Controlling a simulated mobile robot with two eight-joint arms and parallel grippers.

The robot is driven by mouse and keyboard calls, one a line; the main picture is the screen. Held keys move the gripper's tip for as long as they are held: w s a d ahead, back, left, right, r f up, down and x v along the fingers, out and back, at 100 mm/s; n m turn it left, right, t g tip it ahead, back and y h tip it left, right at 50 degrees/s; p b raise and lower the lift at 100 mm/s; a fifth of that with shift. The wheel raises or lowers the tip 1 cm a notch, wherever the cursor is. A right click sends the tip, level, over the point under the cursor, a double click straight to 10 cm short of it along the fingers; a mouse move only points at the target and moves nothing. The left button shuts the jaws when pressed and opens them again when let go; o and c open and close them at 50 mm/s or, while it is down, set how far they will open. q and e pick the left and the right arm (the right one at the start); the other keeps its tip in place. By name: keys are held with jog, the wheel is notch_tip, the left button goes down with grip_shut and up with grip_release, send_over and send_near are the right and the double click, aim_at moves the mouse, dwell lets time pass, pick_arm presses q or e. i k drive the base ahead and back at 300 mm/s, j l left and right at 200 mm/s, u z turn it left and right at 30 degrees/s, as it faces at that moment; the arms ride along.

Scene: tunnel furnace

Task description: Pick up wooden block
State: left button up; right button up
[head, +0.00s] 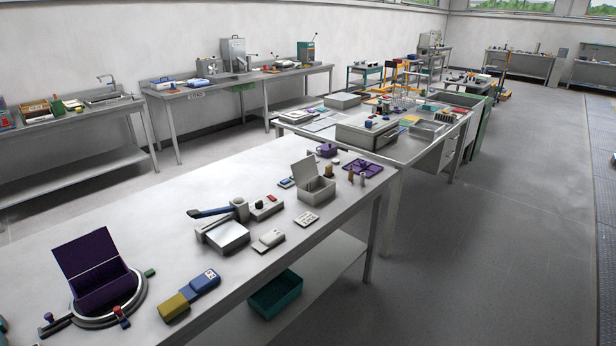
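No gripper of mine shows in the head view. Small brown, wood-coloured upright pieces (351,175) stand at the far right of the near metal table (150,205), beside a purple tray. They are too small to tell whether one is the wooden block. A tan-brown piece (35,107) also lies on the bench at the far left, and I cannot tell its material. Nothing is seen holding any of these pieces.
The near table carries an open purple box (92,262) on a round metal ring, a blue and yellow device (190,294), a grey device with a blue lever (222,233), an open grey box (314,188) and a purple tray (361,168). Clear floor (500,230) lies right.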

aim_at(329, 169)
jog(key=i+l+u, duration=0.15)
jog(key=u, duration=0.3)
jog(key=i+l+u, duration=0.25)
jog(key=u, duration=0.2)
jog(key=i+l+u, duration=0.1)
jog(key=l, duration=0.25)
jog(key=i+l+u, duration=0.25)
jog(key=l, duration=0.4)
jog(key=i+l, duration=0.15)
jog(key=l, duration=0.2)
jog(key=i+l, duration=0.1)
jog(key=l, duration=0.25)
jog(key=i+l+u, duration=0.1)
jog(key=l, duration=0.25)
jog(key=i+l, duration=0.85)
jog(key=l, duration=0.1)
